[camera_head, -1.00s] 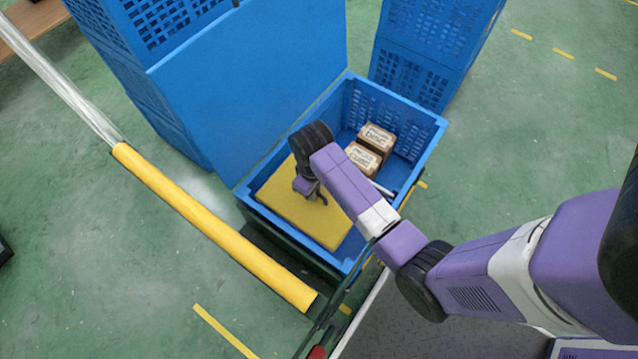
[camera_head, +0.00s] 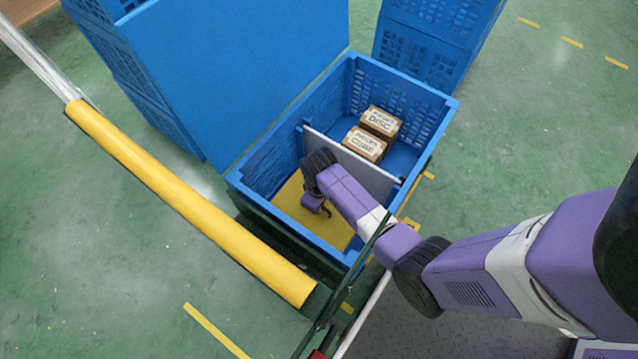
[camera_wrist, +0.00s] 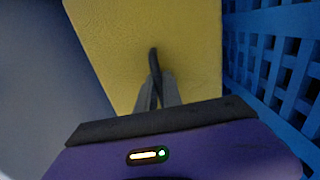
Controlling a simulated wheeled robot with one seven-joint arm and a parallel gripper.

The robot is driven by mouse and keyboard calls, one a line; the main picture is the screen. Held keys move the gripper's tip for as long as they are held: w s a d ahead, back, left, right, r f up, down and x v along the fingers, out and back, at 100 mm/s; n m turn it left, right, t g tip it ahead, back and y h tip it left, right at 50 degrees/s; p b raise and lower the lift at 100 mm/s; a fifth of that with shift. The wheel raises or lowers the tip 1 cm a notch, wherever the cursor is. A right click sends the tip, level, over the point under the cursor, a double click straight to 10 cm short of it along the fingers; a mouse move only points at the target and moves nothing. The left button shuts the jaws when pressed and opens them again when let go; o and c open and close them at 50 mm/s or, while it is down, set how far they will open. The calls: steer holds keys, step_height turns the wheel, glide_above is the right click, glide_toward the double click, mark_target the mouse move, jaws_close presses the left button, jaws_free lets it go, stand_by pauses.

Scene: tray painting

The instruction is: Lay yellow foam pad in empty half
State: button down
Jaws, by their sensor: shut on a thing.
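The yellow foam pad (camera_head: 338,232) lies low inside the near half of the open blue crate (camera_head: 249,192). It looks roughly flat there; whether it touches the floor I cannot tell. My gripper (camera_head: 325,211) is down in that half, shut on the pad. In the wrist view the pad (camera_wrist: 165,40) stretches out beyond my gripper (camera_wrist: 156,84), between a grey panel and the crate's blue slotted wall. A pale divider (camera_head: 352,166) splits the crate. My arm hides part of the pad and divider.
Two small labelled brown boxes, one (camera_head: 380,121) behind the other (camera_head: 365,144), sit in the far half. A raised blue lid or panel (camera_head: 240,75) stands along the crate's left side. Blue crates (camera_head: 432,45) stand behind. A yellow-sleeved bar (camera_head: 190,205) runs at the left.

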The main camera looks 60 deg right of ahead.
steer(key=shift+f+b, duration=1.2)
steer(key=shift+f, duration=1.7)
steer(key=shift+f, duration=0.15)
steer(key=c, duration=1.5)
jaws_free()
step_height(320, 180, up, 12)
steer(key=p, duration=0.5)
